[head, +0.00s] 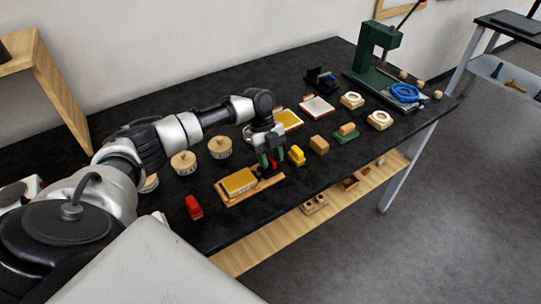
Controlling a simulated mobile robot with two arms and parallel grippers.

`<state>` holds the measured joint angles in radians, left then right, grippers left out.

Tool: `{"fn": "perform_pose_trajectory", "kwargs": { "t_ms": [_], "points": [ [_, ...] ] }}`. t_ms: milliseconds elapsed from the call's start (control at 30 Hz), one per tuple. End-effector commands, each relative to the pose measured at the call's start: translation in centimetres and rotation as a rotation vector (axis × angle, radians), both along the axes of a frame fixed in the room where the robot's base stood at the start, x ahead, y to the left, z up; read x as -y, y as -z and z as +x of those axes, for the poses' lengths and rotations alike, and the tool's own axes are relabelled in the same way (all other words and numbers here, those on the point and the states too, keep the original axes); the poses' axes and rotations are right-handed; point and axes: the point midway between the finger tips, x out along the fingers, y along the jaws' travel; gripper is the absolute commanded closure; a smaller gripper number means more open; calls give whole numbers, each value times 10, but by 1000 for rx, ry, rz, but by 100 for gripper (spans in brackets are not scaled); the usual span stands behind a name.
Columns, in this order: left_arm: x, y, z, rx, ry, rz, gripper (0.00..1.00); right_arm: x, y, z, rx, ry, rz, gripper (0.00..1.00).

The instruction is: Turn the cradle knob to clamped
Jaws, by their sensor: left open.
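A wooden cradle (229,202) lies on the black table with a yellow-gold block (238,181) in it. My left gripper (269,165) points down at the right end of the cradle. It is open, with its fingertips low over that end. A small red part (273,163) shows at the fingers and may be the cradle knob. The fingers hide most of it, so I cannot tell its setting or whether they touch it. My right gripper is not in view.
A yellow piece (297,155) stands close right of the gripper, and a red piece (193,207) lies left of the cradle. Round wooden pieces (220,147) sit behind. A green press (375,55) stands at the far end. The black table's (245,229) front strip is clear.

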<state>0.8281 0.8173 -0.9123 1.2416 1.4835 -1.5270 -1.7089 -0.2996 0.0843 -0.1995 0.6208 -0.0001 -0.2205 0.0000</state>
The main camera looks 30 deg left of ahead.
Motion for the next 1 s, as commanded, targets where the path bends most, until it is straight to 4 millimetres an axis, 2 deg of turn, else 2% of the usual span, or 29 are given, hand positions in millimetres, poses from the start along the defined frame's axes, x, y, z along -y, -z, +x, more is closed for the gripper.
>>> {"fn": "perform_pose_trajectory", "kwargs": {
  "t_ms": [167, 433, 767, 1000],
  "points": [
    [0, 0, 0, -1, 0, 0, 60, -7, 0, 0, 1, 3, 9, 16],
    [0, 0, 0, -1, 0, 0, 99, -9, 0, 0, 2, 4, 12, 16],
    [0, -1, -1, -2, -26, 0, 100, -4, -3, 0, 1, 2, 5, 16],
    [0, -3, -1, -3, -147, -2, 100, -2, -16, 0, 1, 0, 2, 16]
  ]
}}
